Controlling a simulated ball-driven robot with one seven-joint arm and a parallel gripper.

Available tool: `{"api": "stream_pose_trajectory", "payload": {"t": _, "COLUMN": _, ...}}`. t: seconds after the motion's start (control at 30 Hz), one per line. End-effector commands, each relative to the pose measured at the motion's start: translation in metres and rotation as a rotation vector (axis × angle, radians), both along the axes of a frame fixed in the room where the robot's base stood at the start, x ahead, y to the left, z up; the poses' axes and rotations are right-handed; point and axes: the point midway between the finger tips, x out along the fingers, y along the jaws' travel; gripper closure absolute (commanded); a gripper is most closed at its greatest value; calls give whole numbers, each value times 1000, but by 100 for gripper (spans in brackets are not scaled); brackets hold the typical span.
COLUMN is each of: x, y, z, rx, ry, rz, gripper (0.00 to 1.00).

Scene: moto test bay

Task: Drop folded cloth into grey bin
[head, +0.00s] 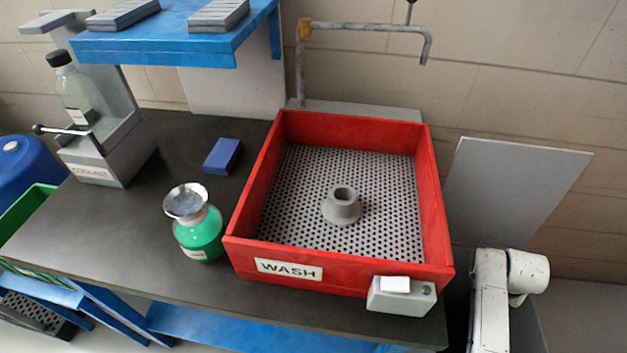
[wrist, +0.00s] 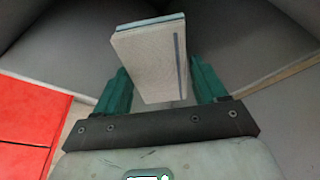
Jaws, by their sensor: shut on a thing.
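The folded cloth (wrist: 147,62) is a beige, flat bundle with a dark blue stripe and a pale blue-green edge. In the wrist view my gripper (wrist: 158,75) is shut on it, with a green finger on either side. Grey walls (wrist: 60,45) surround the cloth in the wrist view and meet in corners; they look like the inside of the grey bin, with the cloth over or within it. I cannot tell its height above the floor. In the head view a grey panel (head: 515,190) stands right of the bench, possibly a bin wall. My gripper is outside the head view.
A red wash tray (head: 435,200) with a perforated floor stands on the dark bench (head: 120,235). A green bottle (head: 198,235) and a blue block (head: 222,155) are left of it. A blue shelf (head: 170,40) overhangs the back. A red surface (wrist: 30,115) is at left in the wrist view.

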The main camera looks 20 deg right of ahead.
Motion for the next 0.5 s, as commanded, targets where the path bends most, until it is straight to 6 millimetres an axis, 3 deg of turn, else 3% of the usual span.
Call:
{"api": "stream_pose_trajectory", "payload": {"t": 0.13, "x": 0, "y": 0, "z": 1, "rx": 0, "ry": 0, "rz": 0, "gripper": 57}}
{"api": "stream_pose_trajectory", "payload": {"t": 0.17, "x": 0, "y": 0, "z": 1, "rx": 0, "ry": 0, "rz": 0, "gripper": 28}}
{"api": "stream_pose_trajectory", "payload": {"t": 0.43, "x": 0, "y": 0, "z": 1, "rx": 0, "ry": 0, "rz": 0, "gripper": 2}}
{"api": "stream_pose_trajectory", "payload": {"t": 0.5, "x": 0, "y": 0, "z": 1, "rx": 0, "ry": 0, "rz": 0, "gripper": 0}}
